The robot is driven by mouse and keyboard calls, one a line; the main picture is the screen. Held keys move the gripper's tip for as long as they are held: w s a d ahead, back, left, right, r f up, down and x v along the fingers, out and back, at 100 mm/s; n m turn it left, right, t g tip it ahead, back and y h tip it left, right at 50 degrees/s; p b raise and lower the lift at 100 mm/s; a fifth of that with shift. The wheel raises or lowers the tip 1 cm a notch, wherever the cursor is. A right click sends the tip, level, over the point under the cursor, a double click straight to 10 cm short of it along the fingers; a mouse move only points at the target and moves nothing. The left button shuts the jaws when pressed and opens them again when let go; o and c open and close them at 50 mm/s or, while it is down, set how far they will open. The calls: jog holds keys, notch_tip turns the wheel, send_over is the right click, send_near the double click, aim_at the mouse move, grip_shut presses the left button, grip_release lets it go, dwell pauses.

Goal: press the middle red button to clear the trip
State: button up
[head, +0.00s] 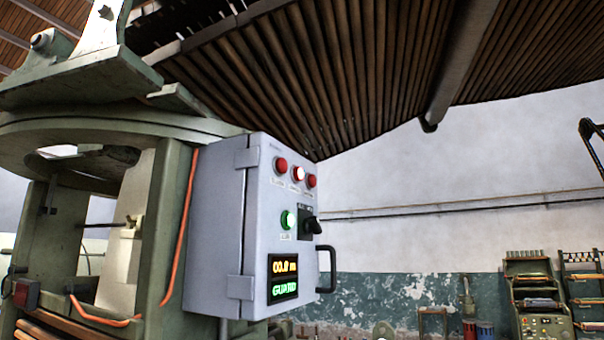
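A pale grey control box (221,200) is fixed to the side of a green machine frame, its front face turned to the right. Three buttons sit in a slanting row near the top of that face. The left button (281,165) and the right button (311,181) are red. The middle button (298,174) shows a bright, whitish centre with a red edge and looks lit. Nothing covers the buttons. My gripper is not in view.
Below the buttons are a lit green button (288,220), a black knob (313,227) and a display (283,279) with amber and green text. A black handle (330,269) sticks out at the box's right edge. An orange cable (181,230) runs down the green frame (160,225).

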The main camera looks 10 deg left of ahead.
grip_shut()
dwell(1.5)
